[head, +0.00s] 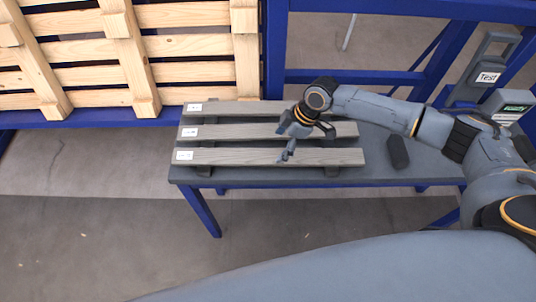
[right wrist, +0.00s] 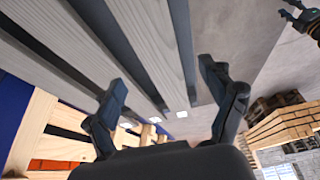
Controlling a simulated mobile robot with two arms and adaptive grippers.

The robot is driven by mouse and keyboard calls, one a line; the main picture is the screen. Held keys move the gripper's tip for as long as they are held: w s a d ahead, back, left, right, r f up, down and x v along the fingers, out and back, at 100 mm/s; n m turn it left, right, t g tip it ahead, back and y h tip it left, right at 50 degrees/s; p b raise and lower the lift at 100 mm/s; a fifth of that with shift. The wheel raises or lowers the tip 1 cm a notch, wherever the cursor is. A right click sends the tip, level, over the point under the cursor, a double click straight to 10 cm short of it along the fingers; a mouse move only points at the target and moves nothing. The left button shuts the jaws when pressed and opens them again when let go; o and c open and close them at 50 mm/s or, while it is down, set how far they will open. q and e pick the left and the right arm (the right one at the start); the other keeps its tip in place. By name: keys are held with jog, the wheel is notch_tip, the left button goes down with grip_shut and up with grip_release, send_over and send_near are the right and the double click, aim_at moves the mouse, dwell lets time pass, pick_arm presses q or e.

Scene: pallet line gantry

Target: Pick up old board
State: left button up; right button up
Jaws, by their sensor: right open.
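Three grey weathered boards lie parallel on a grey table: a back board (head: 250,107), a middle board (head: 245,131) and a front board (head: 240,157). Each has a white label at its left end, too small to read. My right gripper (head: 307,143) is open and empty over the middle and front boards, right of their centre. In the right wrist view, its spread fingers (right wrist: 162,76) frame a board (right wrist: 150,45), with nothing between them. Whether a finger touches a board is unclear. A dark gripper-like part, probably my left gripper (right wrist: 289,14), shows at the upper right there.
The table (head: 375,178) has blue legs; a dark block (head: 398,152) lies right of the boards. A wooden pallet (head: 125,55) leans on a blue frame behind. A grey device marked "Test" (head: 487,77) stands at the right. The floor in front is clear.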

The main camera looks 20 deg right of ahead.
aim_at(268, 155)
jog(key=x, duration=0.1)
jog(key=p+x, duration=0.1)
jog(key=x, duration=0.1)
jog(key=p+x, duration=0.1)
jog(key=x, duration=0.1)
jog(key=shift+w+a+f, duration=0.1)
jog(key=shift+w+a, duration=0.15)
jog(key=shift+a, duration=0.1)
jog(key=shift+f, duration=0.2)
jog(key=c, duration=1.3)
jog(key=shift+c, duration=0.7)
jog(key=shift+r, duration=0.15)
